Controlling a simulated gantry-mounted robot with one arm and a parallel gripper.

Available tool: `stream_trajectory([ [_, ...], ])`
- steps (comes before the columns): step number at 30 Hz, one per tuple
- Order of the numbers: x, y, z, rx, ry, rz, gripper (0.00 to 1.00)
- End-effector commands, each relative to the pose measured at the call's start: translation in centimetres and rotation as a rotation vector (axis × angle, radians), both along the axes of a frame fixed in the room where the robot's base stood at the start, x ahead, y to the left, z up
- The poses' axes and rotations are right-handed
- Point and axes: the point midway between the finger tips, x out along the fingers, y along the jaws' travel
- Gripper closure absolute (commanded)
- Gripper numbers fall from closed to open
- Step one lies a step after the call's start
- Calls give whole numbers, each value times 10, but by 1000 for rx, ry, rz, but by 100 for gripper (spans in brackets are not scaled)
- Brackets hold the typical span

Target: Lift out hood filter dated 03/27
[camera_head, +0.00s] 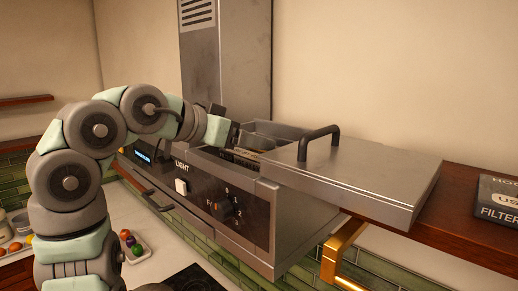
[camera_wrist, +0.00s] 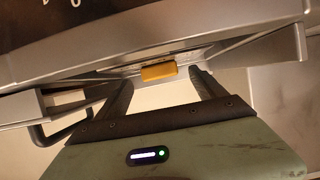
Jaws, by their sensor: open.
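The steel range hood (camera_head: 240,215) has an open bay in its top. A pale edge (camera_head: 246,153) shows inside the bay in the head view; I cannot tell if it is a filter. My gripper (camera_wrist: 162,84) is open at the bay, its two dark fingers spread. A yellow tab (camera_wrist: 158,72) on a thin metal edge lies just beyond and between the fingertips in the wrist view; contact cannot be told. No date such as 03/27 is readable in either view. In the head view my fingertips are hidden by the arm and bay wall.
A flat steel lid (camera_head: 355,180) with a black handle (camera_head: 305,140) sits right of the bay. The steel duct (camera_head: 228,60) rises behind the hood.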

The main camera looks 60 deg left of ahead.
Motion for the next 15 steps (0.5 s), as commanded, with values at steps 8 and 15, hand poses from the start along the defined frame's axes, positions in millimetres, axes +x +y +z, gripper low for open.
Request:
stream_trajectory([
  [8, 21, 8, -10, -2, -1, 1, 20],
  [15, 21, 8, -10, -2, -1, 1, 25],
])
